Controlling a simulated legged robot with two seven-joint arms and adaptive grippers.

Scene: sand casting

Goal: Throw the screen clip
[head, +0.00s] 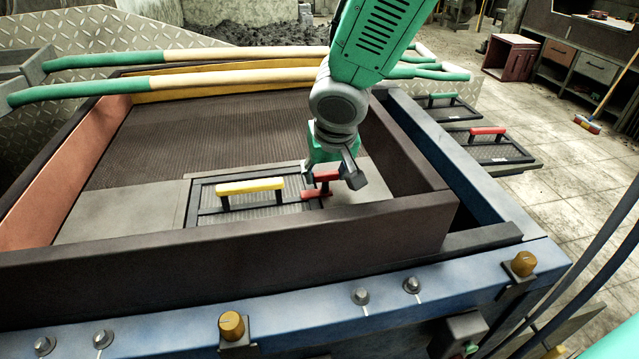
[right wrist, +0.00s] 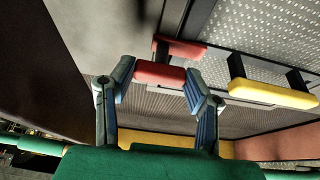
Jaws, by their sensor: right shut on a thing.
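The screen clip (head: 315,194) is red and sits at the right edge of a black-framed mesh screen panel (head: 293,193) inside the box. In the right wrist view the red clip (right wrist: 160,73) shows its upper bar between two blue-grey fingers, with a second red part behind it by the frame. My right gripper (head: 335,178) reaches down into the box and is shut on the clip; its fingers partly hide the clip in the head view. The panel's yellow handle (head: 250,186) is left of the clip, and also shows in the right wrist view (right wrist: 272,93). My left gripper is out of view.
Brown box walls (head: 230,245) surround the work area, set in a blue frame (head: 160,310) with knobs and bolts. Green and tan poles (head: 220,70) cross the back. Panels with green and red handles (head: 487,132) lie outside at right. Open tiled floor (head: 560,165) is beyond.

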